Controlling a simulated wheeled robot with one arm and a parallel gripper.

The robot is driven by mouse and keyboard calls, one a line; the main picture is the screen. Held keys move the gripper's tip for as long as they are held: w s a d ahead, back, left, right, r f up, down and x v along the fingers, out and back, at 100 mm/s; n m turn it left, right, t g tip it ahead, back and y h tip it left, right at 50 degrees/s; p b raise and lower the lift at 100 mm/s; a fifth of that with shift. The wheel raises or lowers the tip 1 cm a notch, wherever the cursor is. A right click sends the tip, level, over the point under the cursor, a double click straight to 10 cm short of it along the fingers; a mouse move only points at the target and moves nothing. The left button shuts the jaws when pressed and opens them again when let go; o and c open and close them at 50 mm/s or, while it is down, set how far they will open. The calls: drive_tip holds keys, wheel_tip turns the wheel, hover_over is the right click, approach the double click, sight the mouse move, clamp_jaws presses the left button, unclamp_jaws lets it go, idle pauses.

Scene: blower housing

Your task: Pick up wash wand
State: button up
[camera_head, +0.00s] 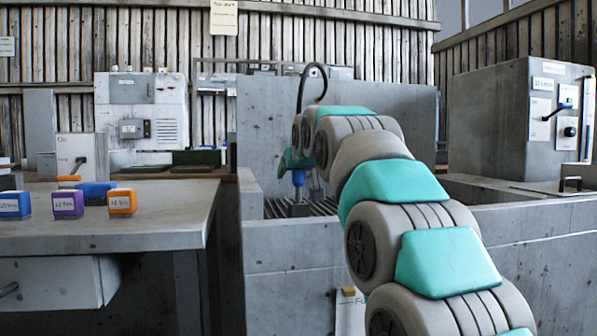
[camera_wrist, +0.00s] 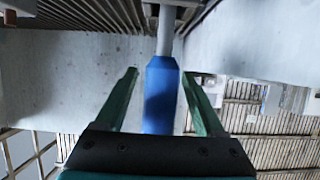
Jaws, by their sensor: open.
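The wash wand has a blue handle (camera_wrist: 161,95) and a grey shaft (camera_wrist: 165,32) in the wrist view. In the head view its blue part (camera_head: 298,178) shows below the end of my arm, upright above a slatted grate inside a concrete basin. My gripper (camera_wrist: 160,74) is open, with one green finger on each side of the blue handle. A gap shows on the left side; on the right the finger is close, and I cannot tell whether it touches. In the head view my arm hides most of the gripper and the wand's upper part.
The concrete basin (camera_head: 262,272) has high back and side walls around the grate (camera_head: 326,207). A table (camera_head: 150,205) with blue, purple and orange blocks stands at left. A grey control cabinet (camera_head: 490,125) stands at right.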

clamp_jaws()
idle(0.5)
